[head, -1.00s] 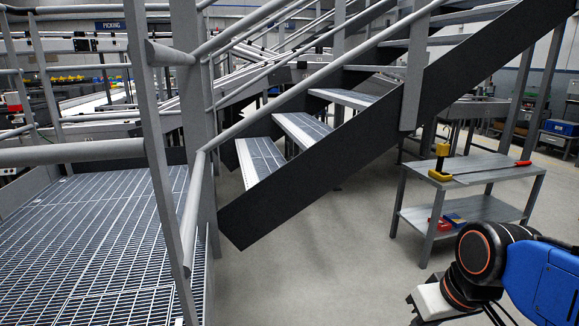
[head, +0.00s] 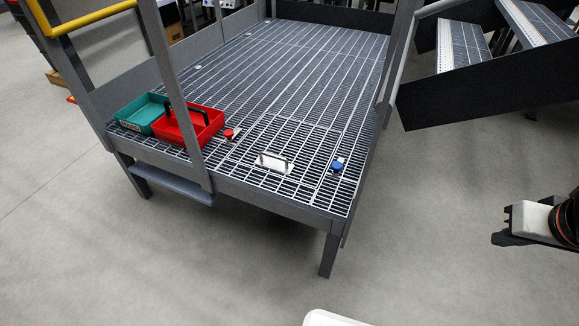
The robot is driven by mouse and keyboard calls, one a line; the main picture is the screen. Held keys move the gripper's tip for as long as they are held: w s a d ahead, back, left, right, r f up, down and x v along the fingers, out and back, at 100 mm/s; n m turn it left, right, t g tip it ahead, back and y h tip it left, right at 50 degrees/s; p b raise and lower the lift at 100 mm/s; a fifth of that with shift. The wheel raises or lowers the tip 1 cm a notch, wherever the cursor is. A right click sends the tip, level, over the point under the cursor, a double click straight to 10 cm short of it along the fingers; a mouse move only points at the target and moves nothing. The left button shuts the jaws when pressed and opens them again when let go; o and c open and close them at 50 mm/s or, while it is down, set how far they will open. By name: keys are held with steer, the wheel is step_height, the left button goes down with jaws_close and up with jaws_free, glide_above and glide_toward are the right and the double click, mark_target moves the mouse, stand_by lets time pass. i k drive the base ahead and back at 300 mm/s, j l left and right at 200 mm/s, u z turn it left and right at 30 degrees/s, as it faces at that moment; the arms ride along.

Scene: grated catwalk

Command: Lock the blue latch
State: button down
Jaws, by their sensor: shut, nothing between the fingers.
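The blue latch (head: 337,165) is a small round blue knob with a small light-coloured piece beside it. It sits on the grated platform (head: 300,95) near its front right corner. It is too small to tell which way it is turned. My gripper (head: 500,238) is at the right edge of the head view, shut and empty. It is well to the right of the platform and apart from the latch.
A similar red knob (head: 229,133) and a pale plate with a handle (head: 272,162) are on the grating. A red tray (head: 188,128) and a teal tray (head: 143,112) stand at its left corner. Railing posts rise at its sides.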

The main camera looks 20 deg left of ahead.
mark_target(337, 165)
steer(key=u, duration=0.65)
steer(key=j+u, duration=0.15)
steer(key=j, duration=0.15)
steer(key=i+j+u, duration=0.15)
steer(key=k+j, duration=0.05)
steer(key=j, duration=0.05)
